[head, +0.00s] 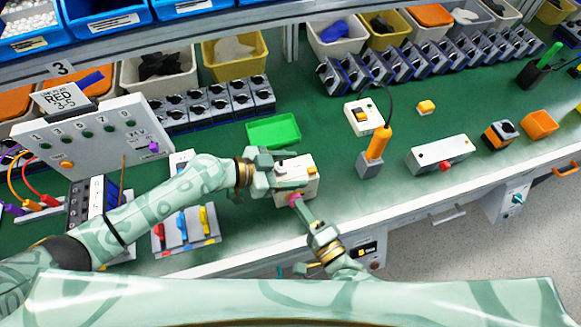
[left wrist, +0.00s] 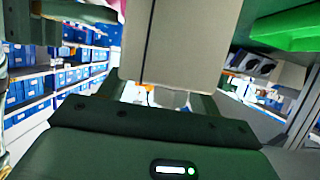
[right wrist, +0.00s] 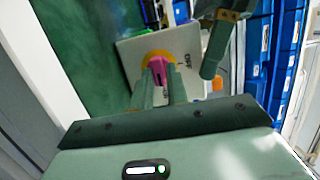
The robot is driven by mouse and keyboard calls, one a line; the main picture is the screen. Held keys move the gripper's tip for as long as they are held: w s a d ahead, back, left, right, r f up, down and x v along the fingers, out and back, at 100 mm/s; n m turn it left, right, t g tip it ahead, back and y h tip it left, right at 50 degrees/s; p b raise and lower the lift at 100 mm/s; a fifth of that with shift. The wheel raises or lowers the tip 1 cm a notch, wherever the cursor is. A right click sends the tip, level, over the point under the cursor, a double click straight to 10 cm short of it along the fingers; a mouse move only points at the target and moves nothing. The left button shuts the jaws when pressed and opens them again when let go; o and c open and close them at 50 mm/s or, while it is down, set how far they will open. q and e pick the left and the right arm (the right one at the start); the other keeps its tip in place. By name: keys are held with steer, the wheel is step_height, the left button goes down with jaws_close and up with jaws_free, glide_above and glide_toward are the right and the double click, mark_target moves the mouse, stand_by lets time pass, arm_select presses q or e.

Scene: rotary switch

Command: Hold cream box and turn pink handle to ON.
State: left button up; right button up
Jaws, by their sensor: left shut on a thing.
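The cream box (head: 309,188) stands near the front edge of the green bench in the head view. My left gripper (head: 277,174) is shut on it from the left; the box fills the space between the fingers in the left wrist view (left wrist: 180,45). The pink handle (right wrist: 157,67) is on the box face, over a yellow-orange disc, in the right wrist view. It shows small in the head view (head: 294,198). My right gripper (right wrist: 161,92) has a finger on each side of the handle. Whether the fingers press on it cannot be told. Any ON mark is unreadable.
A green tray (head: 273,131) lies just behind the box. An orange-handled tool in a grey holder (head: 369,166) stands to its right, with a white switch box (head: 363,118) behind. A white box with a red button (head: 438,155) is farther right. Bins line the back.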

arm_select(q)
steer(key=shift+a+f, duration=0.1)
steer(key=shift+a, duration=0.1)
arm_select(e)
steer(key=o, duration=0.3)
steer(key=shift+a, duration=0.25)
steer(key=shift+s, duration=0.1)
steer(key=shift+s+a+v, duration=0.1)
steer(key=shift+a+v, duration=0.05)
steer(key=shift+v, duration=0.65)
steer(key=shift+s+a+v, duration=0.1)
steer(key=shift+a+v, duration=0.05)
steer(key=shift+v, duration=0.7)
steer(key=shift+s+a+v, duration=0.1)
steer(key=shift+a+v, duration=0.05)
steer(key=shift+v, duration=0.65)
arm_select(q)
steer(key=o, duration=1.3)
steer(key=shift+d, duration=0.1)
steer(key=v, duration=1.2)
